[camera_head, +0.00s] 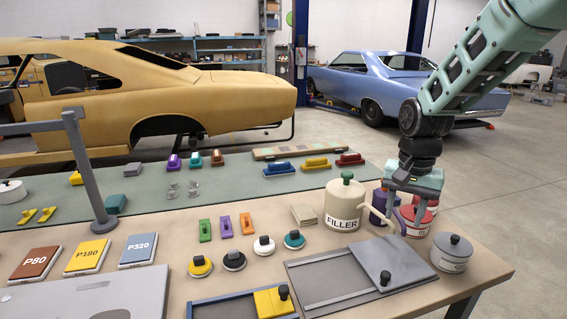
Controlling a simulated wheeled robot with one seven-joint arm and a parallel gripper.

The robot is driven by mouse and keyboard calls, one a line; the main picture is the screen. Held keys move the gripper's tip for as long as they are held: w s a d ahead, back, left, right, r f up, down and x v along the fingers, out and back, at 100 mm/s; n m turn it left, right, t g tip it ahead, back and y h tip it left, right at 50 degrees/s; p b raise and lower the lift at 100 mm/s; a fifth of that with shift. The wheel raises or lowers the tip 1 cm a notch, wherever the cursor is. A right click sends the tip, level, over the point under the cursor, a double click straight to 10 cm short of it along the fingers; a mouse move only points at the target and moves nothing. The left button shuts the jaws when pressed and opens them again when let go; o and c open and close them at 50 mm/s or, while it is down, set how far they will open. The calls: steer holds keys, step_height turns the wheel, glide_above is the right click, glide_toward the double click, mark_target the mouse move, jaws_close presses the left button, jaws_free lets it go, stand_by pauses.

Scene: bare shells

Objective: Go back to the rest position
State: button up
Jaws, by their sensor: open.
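My gripper (408,218) hangs from my green arm at the right, above the right part of the workbench, with its fingers pointing down. It is open. Its fingers are in front of or around the top of a red can (424,222); I cannot tell whether they touch it. Nothing shows clearly between the fingers. A purple can (377,207) stands just left of the gripper and is partly hidden by it.
A cream FILLER tub (342,206) with a green knob and a grey lidded pot (452,253) stand close by. A grey sliding lid (388,262) with a black knob lies in front. Sanding blocks, pads and boxed P80, P180 and P320 sheets (88,256) fill the left. Car shells stand behind.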

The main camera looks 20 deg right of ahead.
steer(key=s+a+r+n, duration=0.1)
steer(key=s+a+n, duration=0.3)
steer(key=a, duration=0.5)
steer(key=s+a+n, duration=0.3)
steer(key=a+n, duration=0.1)
steer(key=a, duration=0.4)
steer(key=s+a+n, duration=0.8)
steer(key=s, duration=0.5)
steer(key=shift+s+a+f+n+y, duration=0.2)
steer(key=shift+s+a+n+y, duration=0.1)
steer(key=shift+a+n, duration=0.1)
steer(key=shift+w+d, duration=0.1)
steer(key=shift+d, duration=0.05)
